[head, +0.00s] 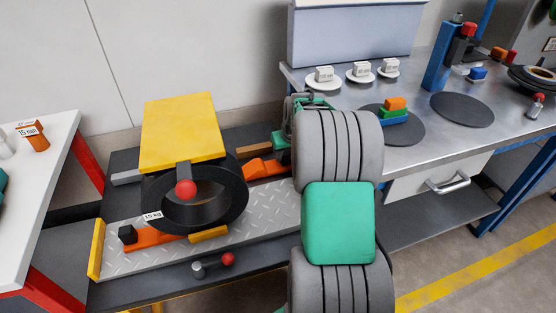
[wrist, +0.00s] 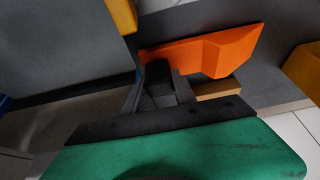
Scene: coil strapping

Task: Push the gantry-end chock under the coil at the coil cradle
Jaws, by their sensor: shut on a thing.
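The dark coil (head: 238,198) stands on edge on the cradle (head: 270,210), a patterned metal plate. One orange chock (head: 262,168) lies to the right of the coil, apart from it in the head view; the same chock fills the upper middle of the wrist view (wrist: 225,50). A second orange chock (head: 150,237), with a black knob, lies at the coil's lower left. My gripper (wrist: 160,85) is shut at the near end of the right-hand chock; its exact contact is partly hidden. In the head view my arm hides part of the cradle's right end.
A yellow stop (head: 97,250) closes the cradle's left end. A small red-knobbed part (head: 215,264) lies in front. The steel bench (head: 310,92) with dishes stands to the right.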

